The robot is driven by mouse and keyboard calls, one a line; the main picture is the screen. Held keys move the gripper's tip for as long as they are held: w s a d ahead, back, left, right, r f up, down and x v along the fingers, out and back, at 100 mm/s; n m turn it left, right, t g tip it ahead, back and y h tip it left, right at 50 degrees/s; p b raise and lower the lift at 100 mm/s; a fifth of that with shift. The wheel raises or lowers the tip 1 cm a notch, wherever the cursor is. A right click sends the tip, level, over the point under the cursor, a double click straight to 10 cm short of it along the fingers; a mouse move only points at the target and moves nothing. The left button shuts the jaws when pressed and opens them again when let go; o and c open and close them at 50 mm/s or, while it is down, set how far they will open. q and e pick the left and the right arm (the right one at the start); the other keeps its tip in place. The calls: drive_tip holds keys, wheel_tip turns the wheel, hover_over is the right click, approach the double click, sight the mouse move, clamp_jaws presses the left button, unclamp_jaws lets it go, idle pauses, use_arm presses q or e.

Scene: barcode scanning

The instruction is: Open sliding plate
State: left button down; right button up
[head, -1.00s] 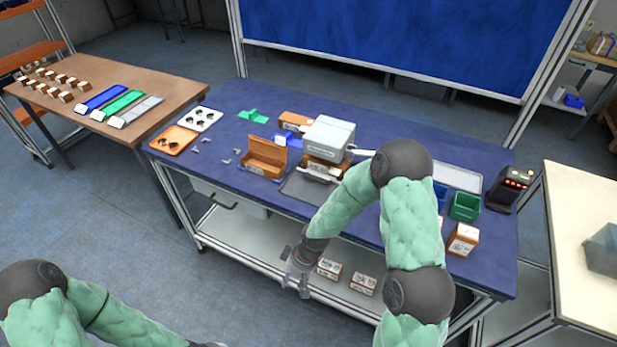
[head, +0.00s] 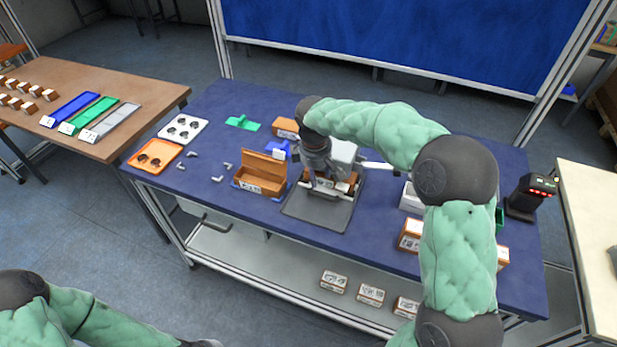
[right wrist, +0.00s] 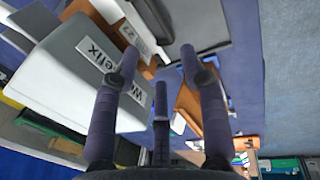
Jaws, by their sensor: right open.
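The light grey machine (head: 345,152) stands at the middle of the blue table, partly hidden by my right arm. A flat dark grey plate (head: 318,212) lies at its front, with a brown labelled box (head: 345,187) at the machine end. My right gripper (head: 327,190) is over the plate's rear part, in front of the machine, open and empty. The right wrist view shows its fingers (right wrist: 158,75) spread, with the machine body (right wrist: 60,70) at left and the plate (right wrist: 190,22) at top. Whether the fingers touch the plate I cannot tell. My left gripper is out of view.
An open brown carton (head: 262,175) stands close left of the plate. Orange (head: 155,155) and white (head: 182,128) trays lie farther left. A black device (head: 530,196) stands at the table's right end. Labelled boxes (head: 371,294) sit on the lower shelf.

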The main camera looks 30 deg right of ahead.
drive_tip(key=b, duration=0.3)
approach(320, 191)
drive_tip(key=f, duration=0.2)
drive_tip(key=s+f, duration=0.2)
drive_tip(key=f, duration=0.1)
drive_tip(key=shift+a+f, duration=0.3)
clamp_jaws()
